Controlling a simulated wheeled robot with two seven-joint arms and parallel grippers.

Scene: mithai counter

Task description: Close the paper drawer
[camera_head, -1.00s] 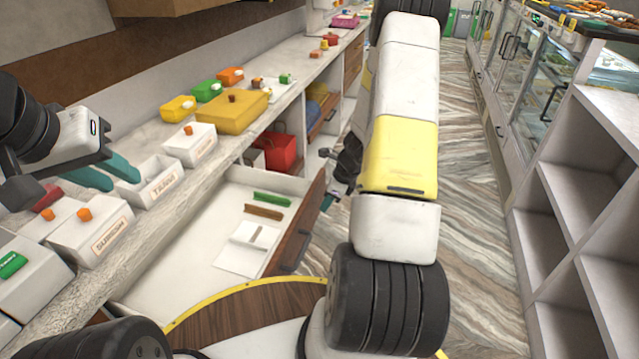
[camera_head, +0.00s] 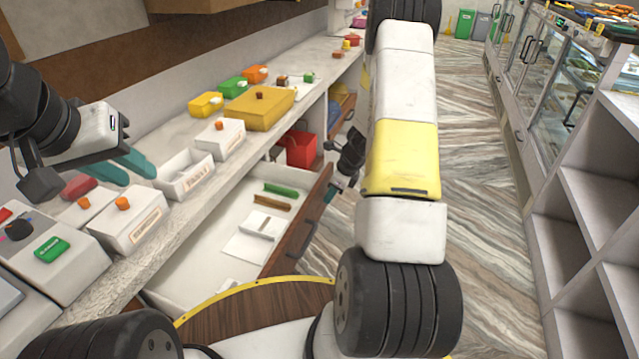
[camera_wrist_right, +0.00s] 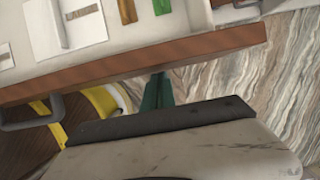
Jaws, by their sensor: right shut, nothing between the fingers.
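The paper drawer (camera_head: 232,262) stands open below the left counter. Its wooden front (camera_head: 298,222) carries a dark handle and also shows in the right wrist view (camera_wrist_right: 150,62). Inside lie a green strip (camera_head: 281,190), a brown strip (camera_head: 272,202) and white paper. My right gripper (camera_head: 335,190) is outside the drawer, near the far end of its front. In the right wrist view its green fingers (camera_wrist_right: 157,92) are shut, empty, and point toward the front's lower edge; contact cannot be told. My left gripper (camera_head: 133,165) is open and empty above the counter, near the white bins.
The counter holds white bins (camera_head: 187,177), a yellow box (camera_head: 258,106) and small coloured boxes. A red container (camera_head: 300,148) sits in an opening beyond the drawer. Shelves (camera_head: 575,225) and glass cases line the right side. Striped floor (camera_head: 480,180) lies clear between.

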